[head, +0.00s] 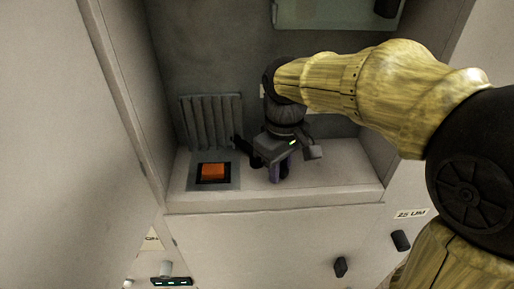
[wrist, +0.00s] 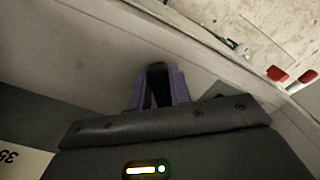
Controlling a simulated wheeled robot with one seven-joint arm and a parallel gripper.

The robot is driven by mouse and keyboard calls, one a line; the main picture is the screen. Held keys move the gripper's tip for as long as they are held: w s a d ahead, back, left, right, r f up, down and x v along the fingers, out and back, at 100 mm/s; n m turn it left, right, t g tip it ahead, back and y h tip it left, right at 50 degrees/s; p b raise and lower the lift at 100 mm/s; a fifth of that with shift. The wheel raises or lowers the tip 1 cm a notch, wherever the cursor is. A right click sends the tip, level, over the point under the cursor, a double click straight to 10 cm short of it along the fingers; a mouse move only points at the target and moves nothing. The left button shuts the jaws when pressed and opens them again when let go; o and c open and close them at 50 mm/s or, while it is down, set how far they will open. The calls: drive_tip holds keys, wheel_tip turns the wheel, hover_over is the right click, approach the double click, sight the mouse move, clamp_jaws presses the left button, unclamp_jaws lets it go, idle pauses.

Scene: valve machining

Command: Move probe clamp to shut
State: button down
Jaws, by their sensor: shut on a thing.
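My gripper (head: 278,174) is inside the recessed bay, pointing down close to its floor. In the wrist view its two purple fingers (wrist: 157,72) are shut on a dark, narrow piece (wrist: 157,86), which looks like the handle of the probe clamp. Most of the clamp is hidden behind my gripper and wrist in the head view, so I cannot tell its angle. An orange block (head: 213,171) sits in a black-edged frame on a grey plate just left of my gripper, apart from it.
The bay has side walls and a front ledge (head: 270,200). A ribbed grey panel (head: 211,122) stands at its back left. Dark knobs (head: 341,266) stick out of the front face below. A large pale panel (head: 60,140) fills the left side. Bare floor shows right of my gripper.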

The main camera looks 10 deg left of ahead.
drive_tip(key=n, duration=0.1)
drive_tip(key=w+d+n+p, duration=0.1)
drive_tip(key=shift+w+r+n, duration=0.15)
drive_tip(key=shift+w+n, duration=0.1)
drive_tip(key=shift+n, duration=0.05)
drive_tip(key=shift+w+n, duration=0.1)
drive_tip(key=shift+n, duration=0.2)
drive_tip(key=shift+w+d+r+n+p, duration=0.1)
drive_tip(key=shift+w+d+n+p, duration=0.05)
drive_tip(key=shift+w+n+p, duration=0.85)
drive_tip(key=shift+n+p, duration=0.1)
drive_tip(key=shift+n, duration=0.5)
drive_tip(key=shift+w, duration=0.15)
